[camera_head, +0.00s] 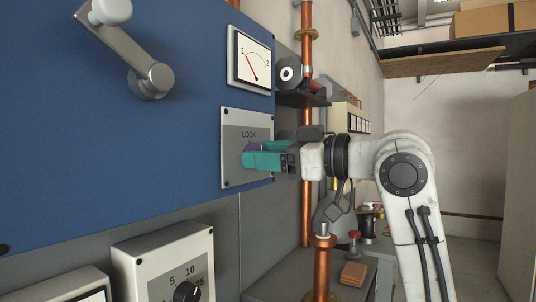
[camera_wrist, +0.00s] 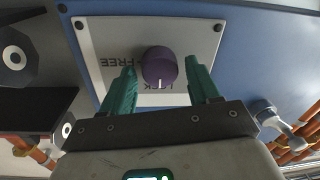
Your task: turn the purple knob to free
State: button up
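The purple knob (camera_wrist: 159,66) is a round knob on a pale grey plate (camera_wrist: 95,40) on the blue panel. Its white pointer line is turned toward the word LOCK, which shows upside down and partly covered in the wrist view. The word FREE stands to the knob's left there. My gripper (camera_wrist: 160,80) has its two teal fingers on either side of the knob, with a visible gap at each side. In the head view, my gripper (camera_head: 248,160) is at the plate (camera_head: 235,122) below the LOCK label, and mostly hides the knob (camera_head: 253,147).
A dial gauge (camera_head: 251,62) sits above the plate. A metal crank handle (camera_head: 130,50) sticks out at the upper left of the blue panel. A lower box with a black knob (camera_head: 186,292) stands below. Copper pipes (camera_head: 307,120) run behind my gripper.

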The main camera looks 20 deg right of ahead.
jog(key=c, duration=0.9)
jog(key=shift+r+m+p, duration=0.1)
jog(key=shift+m+p, duration=0.2)
jog(key=shift+p, duration=0.1)
jog(key=m+p, duration=0.9)
jog(key=p, duration=0.1)
jog(key=m+t+p, duration=0.1)
jog(key=m+p, duration=0.8)
jog(key=p, duration=0.1)
jog(key=shift+d+f, duration=0.15)
jog(key=shift+f, duration=0.15)
jog(key=o, duration=1.1)
